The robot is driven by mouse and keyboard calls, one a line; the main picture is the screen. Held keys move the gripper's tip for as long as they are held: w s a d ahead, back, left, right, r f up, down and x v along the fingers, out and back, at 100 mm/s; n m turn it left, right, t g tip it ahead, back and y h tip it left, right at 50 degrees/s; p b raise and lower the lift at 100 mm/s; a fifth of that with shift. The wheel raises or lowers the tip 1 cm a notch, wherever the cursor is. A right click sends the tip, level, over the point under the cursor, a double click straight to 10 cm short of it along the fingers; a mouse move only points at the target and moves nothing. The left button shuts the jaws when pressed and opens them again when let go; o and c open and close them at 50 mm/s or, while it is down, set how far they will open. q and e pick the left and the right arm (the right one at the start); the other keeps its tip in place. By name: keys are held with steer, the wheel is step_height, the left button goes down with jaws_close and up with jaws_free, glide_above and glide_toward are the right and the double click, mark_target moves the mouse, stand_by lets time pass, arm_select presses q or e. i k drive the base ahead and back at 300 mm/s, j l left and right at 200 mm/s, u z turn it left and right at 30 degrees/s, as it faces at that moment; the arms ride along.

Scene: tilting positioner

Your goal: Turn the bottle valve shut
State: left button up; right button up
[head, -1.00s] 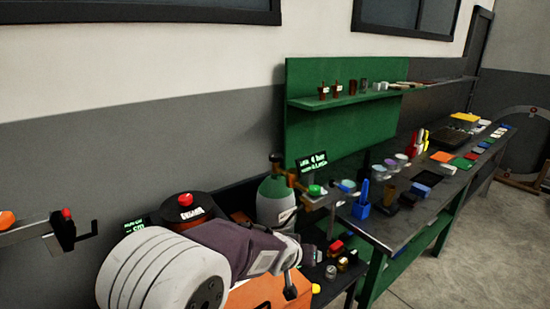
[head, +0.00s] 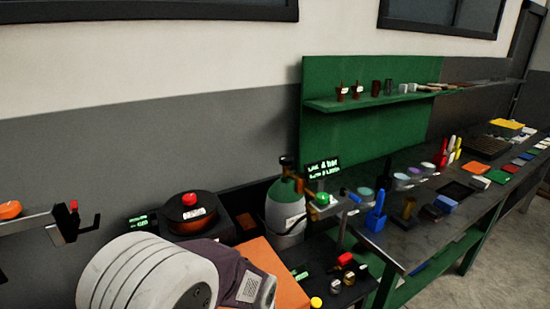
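The gas bottle (head: 286,212), grey with a green shoulder and a pale label, stands upright in a dark corner unit against the wall. Its valve (head: 288,166), brass-coloured with a dark top, sits on the bottle's neck. A green knob (head: 322,199) shows just right of the bottle on a small fitting. How far the valve is turned cannot be seen. One of my arms fills the bottom left with a white ribbed link and a dark purple link. Its gripper is outside the picture, and the other gripper is not in view either.
A black round unit with a red knob (head: 189,199) stands left of the bottle. A small dark display (head: 322,168) stands beside the valve. The metal bench (head: 400,240) at right holds a blue holder (head: 375,220) and small cups.

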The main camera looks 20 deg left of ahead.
mark_target(286, 160)
steer(key=i+l+u, duration=0.45)
steer(key=l+u, duration=0.25)
steer(key=i+l+u, duration=0.15)
steer(key=l+u, duration=0.2)
steer(key=l, duration=0.25)
steer(key=i+l+u, duration=0.1)
steer(key=l+u, duration=0.25)
steer(key=l, duration=0.15)
steer(key=l+u, duration=0.35)
steer(key=l, duration=0.2)
